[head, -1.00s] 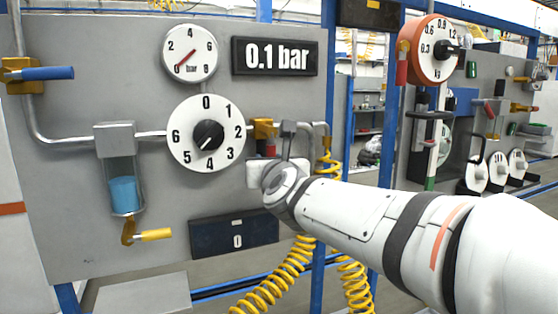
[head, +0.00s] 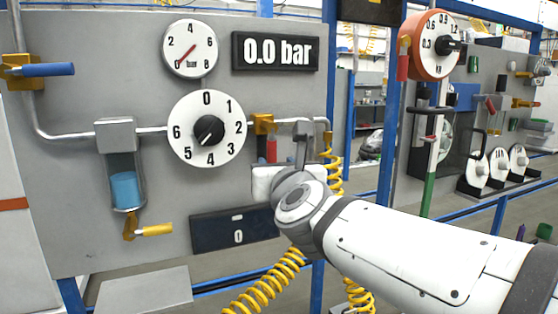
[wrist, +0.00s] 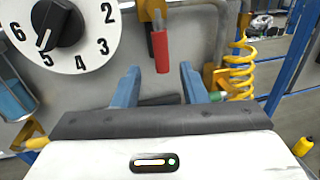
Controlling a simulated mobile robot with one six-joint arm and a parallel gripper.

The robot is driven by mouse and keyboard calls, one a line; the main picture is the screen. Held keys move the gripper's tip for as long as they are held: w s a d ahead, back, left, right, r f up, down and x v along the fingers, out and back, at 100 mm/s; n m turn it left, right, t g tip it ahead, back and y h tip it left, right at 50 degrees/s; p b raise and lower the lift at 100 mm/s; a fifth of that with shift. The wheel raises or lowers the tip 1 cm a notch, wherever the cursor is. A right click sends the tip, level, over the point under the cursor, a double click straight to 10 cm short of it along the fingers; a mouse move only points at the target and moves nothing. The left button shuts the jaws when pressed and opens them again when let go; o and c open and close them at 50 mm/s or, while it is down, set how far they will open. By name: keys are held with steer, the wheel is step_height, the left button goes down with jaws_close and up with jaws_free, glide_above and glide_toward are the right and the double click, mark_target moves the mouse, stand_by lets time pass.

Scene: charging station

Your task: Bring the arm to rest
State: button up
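My arm (head: 420,250) reaches in from the lower right in the head view, with its wrist bent in front of the right side of the grey panel. My gripper (wrist: 158,78) shows in the wrist view as two blue fingers spread apart with nothing between them. A red valve handle (wrist: 161,50) hangs straight down just beyond the fingers, apart from them. The same red handle (head: 271,151) shows in the head view below its yellow valve body (head: 263,124). The fingertips are hidden behind my wrist in the head view.
The panel (head: 70,200) carries a numbered dial (head: 207,128), a round gauge (head: 190,48) and a display (head: 275,52) reading 0.0 bar. Yellow coiled hoses (head: 265,285) hang below my wrist. A blue post (head: 318,285) and an orange-rimmed scale (head: 432,47) stand to the right.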

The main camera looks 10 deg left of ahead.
steer(key=shift+s, duration=0.1)
steer(key=s+d+f+n+g+h+p, duration=0.1)
steer(key=s+d+f+n+g+p, duration=0.2)
steer(key=f+n, duration=0.45)
steer(key=s+d+f+n+g+p, duration=0.15)
steer(key=d+f+n+g, duration=0.3)
steer(key=n, duration=0.65)
steer(key=s+d+f+n+g+h+p, duration=0.2)
steer(key=s+d+f+n+g, duration=0.1)
steer(key=s+d+f+n, duration=0.2)
steer(key=s+d+f+n+g+h+p, duration=0.2)
steer(key=s+d+f+n+g, duration=0.2)
steer(key=s+d+n, duration=0.5)
steer(key=shift+d+f+h+p, duration=0.4)
steer(key=shift+d, duration=0.1)
